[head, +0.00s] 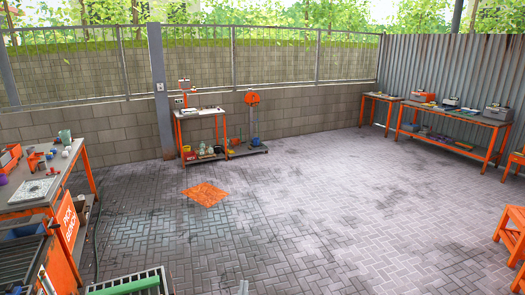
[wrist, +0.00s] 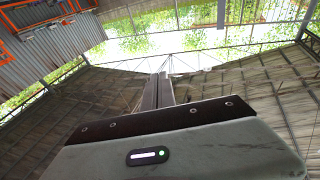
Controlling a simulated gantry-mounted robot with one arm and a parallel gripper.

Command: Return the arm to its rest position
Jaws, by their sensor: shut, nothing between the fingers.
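My gripper (wrist: 161,78) shows in the wrist view, its two dark fingers side by side and pressed together with nothing between them. Its pale grey housing, with a dark strip and a small lit panel, fills the bottom of that view. The fingers point away from the camera toward the walls and greenery, and they touch nothing that I can see.
A small bench (head: 200,113) stands by the back wall, and long benches (head: 452,118) at right. An orange mat (head: 205,194) lies on open paving.

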